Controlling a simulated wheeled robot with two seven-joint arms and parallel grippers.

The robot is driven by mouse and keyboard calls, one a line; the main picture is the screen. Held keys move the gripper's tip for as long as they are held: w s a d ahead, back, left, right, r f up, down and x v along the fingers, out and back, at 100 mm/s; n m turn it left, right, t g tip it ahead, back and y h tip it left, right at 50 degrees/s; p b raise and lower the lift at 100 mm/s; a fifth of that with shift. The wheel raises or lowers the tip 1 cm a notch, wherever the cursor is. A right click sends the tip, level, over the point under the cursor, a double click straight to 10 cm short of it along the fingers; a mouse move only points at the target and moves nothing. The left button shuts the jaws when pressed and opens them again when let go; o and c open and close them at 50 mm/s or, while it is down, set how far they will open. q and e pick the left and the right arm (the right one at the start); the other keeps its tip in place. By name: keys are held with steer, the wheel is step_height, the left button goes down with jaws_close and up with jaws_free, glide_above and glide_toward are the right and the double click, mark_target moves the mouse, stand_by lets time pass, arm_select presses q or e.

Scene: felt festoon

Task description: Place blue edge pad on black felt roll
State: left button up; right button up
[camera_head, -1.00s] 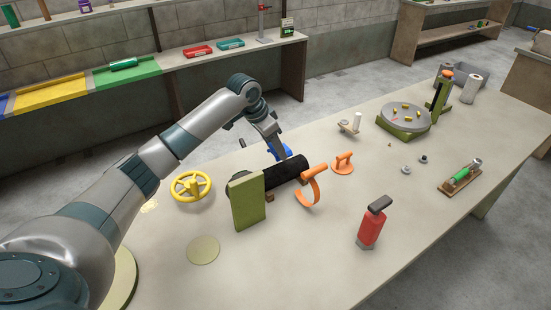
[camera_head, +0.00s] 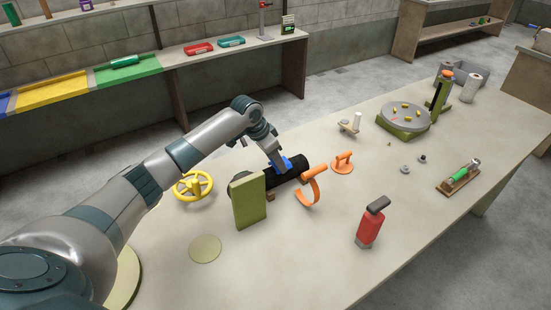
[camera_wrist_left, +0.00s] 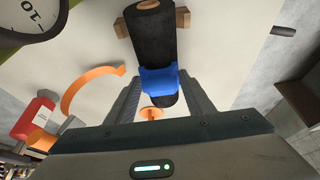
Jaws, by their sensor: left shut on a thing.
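The black felt roll (camera_head: 296,168) lies on its side on the table, and it also shows in the left wrist view (camera_wrist_left: 153,40). The blue edge pad (camera_head: 287,160) is at the roll's top surface; in the left wrist view the pad (camera_wrist_left: 160,82) lies across the roll between my fingers. My left gripper (camera_head: 280,169) is shut on the pad, with one finger on each side of it (camera_wrist_left: 160,95). Whether the pad's full underside touches the roll cannot be told. My right gripper is not in view.
An olive upright panel (camera_head: 249,202) stands at the roll's near end. An orange curved strap tool (camera_head: 313,181) is close to its other end. A yellow handwheel (camera_head: 193,186), an orange handle (camera_head: 342,163) and a red bottle (camera_head: 370,226) stand around.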

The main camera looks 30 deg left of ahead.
arm_select(q)
steer(key=shift+f, duration=0.3)
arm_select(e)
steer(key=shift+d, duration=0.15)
arm_select(q)
steer(key=o, duration=1)
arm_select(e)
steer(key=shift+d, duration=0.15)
arm_select(q)
steer(key=shift+v, duration=0.8)
steer(key=b+v, duration=0.3)
steer(key=v, duration=0.8)
steer(key=shift+w, duration=0.1)
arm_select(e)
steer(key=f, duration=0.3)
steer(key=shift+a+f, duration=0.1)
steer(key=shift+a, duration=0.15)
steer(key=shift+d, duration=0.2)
